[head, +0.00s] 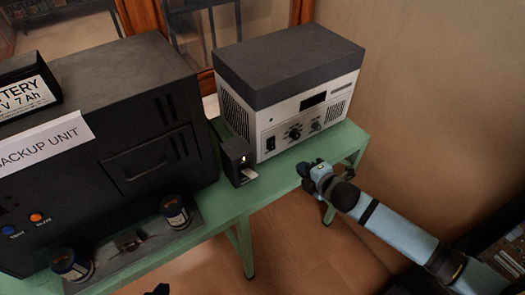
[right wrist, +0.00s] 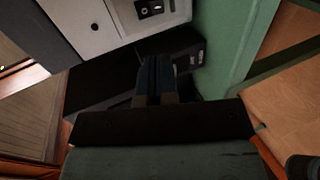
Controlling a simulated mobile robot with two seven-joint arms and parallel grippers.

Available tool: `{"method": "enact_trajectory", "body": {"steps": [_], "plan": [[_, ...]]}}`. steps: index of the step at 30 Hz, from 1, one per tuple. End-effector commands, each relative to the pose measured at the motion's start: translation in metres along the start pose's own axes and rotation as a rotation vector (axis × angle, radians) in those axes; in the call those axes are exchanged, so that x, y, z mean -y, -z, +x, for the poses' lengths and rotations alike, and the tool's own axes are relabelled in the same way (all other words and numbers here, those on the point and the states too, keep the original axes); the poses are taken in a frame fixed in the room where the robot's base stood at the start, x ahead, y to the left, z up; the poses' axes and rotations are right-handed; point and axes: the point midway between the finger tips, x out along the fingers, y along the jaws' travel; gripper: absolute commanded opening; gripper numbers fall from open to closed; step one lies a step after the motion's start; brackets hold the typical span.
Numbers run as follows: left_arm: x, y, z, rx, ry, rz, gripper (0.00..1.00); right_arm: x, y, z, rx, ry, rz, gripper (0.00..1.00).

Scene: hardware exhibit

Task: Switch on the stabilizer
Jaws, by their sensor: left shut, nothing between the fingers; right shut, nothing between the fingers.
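A white box with a dark grey lid, apparently the stabilizer (head: 305,118), stands at the back right of the green table in the head view. Its front has a black rocker switch (head: 270,143), two dark knobs and a dark display window; the switch position is too small to tell. My right gripper (head: 303,170) is shut and empty, in front of the box near the table's front edge, apart from the switch. Its shut fingers show in the right wrist view (right wrist: 154,82). My left gripper (head: 157,290) barely shows at the bottom edge, shut and empty.
The green table (head: 262,188) has little free room; a wall is at right.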

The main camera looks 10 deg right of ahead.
Motion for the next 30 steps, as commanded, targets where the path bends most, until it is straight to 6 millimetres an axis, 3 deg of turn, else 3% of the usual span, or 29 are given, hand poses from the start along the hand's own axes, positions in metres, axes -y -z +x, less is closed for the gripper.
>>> {"method": "enact_trajectory", "body": {"steps": [14,30], "plan": [[0.000,0.001,-0.001,-0.001,-0.001,-0.002,0.00,-0.001,-0.001,0.008,0.001,-0.001,-0.002,0.00],[-0.001,0.008,-0.006,0.001,-0.001,-0.001,0.00,-0.002,0.000,0.111,0.001,0.000,0.000,0.00]]}}
